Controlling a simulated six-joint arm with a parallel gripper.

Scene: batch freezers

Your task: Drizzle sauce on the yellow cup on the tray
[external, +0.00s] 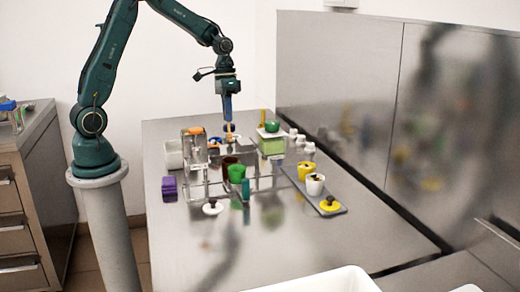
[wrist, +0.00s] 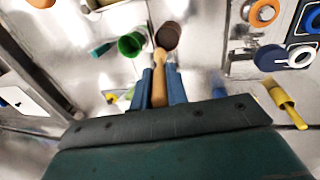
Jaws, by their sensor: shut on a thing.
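The yellow cup (external: 306,169) stands on the dark tray (external: 331,211) at the right of the steel table, with dark stuff at its top. A white cup (external: 315,184) and a yellow lid (external: 330,204) with a dark knob share the tray. My gripper (external: 228,117) is above the back of the table, left of the tray and apart from it. In the wrist view its blue fingers (wrist: 160,88) are shut on a wooden handle (wrist: 159,65); its far end is hard to make out.
A white lid (external: 212,208) lies in front. The table's front is mostly clear.

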